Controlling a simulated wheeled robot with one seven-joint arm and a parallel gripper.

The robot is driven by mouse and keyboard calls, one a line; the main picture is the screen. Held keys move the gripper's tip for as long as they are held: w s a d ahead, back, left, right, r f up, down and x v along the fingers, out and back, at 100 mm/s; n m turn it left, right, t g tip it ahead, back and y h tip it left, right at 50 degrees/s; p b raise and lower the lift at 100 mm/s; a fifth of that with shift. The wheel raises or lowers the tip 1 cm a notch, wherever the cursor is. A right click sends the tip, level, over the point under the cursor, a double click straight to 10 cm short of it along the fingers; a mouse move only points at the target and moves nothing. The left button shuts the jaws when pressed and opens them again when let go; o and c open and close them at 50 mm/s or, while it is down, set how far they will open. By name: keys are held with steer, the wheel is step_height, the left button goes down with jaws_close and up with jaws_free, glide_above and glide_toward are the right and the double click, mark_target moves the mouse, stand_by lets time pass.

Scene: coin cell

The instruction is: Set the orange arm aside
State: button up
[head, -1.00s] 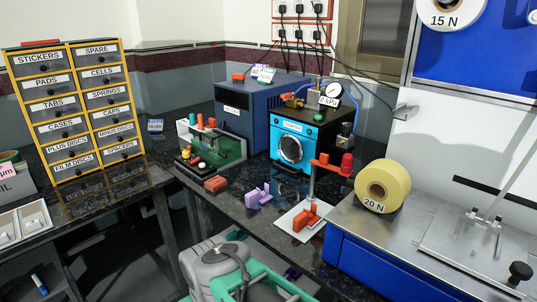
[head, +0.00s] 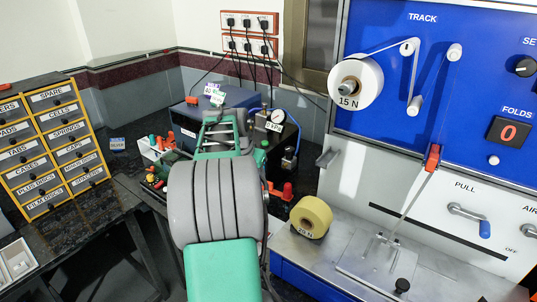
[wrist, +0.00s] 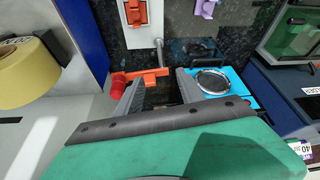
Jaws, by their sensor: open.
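The orange arm (wrist: 152,76) sits on a thin metal post, with a red knob (wrist: 118,86) at its left end in the wrist view. In the head view, its orange end (head: 273,189) and the red knob (head: 287,191) show just right of my arm; the rest is hidden. My gripper (wrist: 159,77) is open, its two dark fingers at either side of part of the orange arm. I cannot tell whether the arm lies between the fingers or below them. The gripper is hidden behind my arm in the head view.
The white base (wrist: 142,20) of the post carries an orange block. The blue machine with a round window (wrist: 213,82) is close on the right. A yellow roll (head: 311,217) is on the other side. A lilac holder (wrist: 206,8) lies on the dark bench.

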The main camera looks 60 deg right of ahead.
mark_target(269, 183)
steer(key=shift+m, duration=0.6)
steer(key=s+d+f, duration=0.1)
steer(key=d+f, duration=0.3)
steer(key=s+d+f+p, duration=0.1)
steer(key=f, duration=0.1)
steer(key=shift+s+d, duration=0.35)
steer(key=shift+d, duration=0.05)
steer(key=shift+c, duration=0.5)
jaws_close()
